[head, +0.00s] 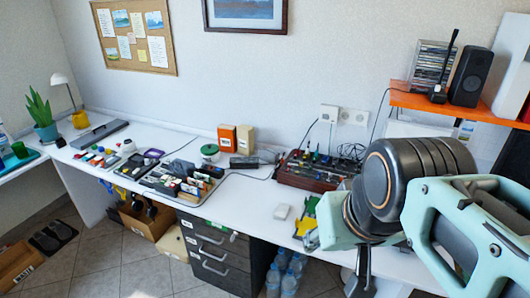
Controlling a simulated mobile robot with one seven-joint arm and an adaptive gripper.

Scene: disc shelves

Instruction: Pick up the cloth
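A yellow and green piece (304,226) lies at the front edge of the white desk, partly hidden by my arm; it may be the cloth, but I cannot tell for sure. A small pale flat item (282,212) lies just left of it. My gripper (338,258) is at the lower right, over the desk's front edge and close to the yellow and green piece. My own mint-green arm covers much of the gripper. I cannot tell whether its fingers are apart or touching the piece.
The white desk (240,205) carries a tray of small items (183,178), orange and cream boxes, and a wooden rack with cables (305,178). An orange shelf (460,105) with a speaker (470,75) juts out at right. Dark drawers (215,255) and bottles (280,272) stand below.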

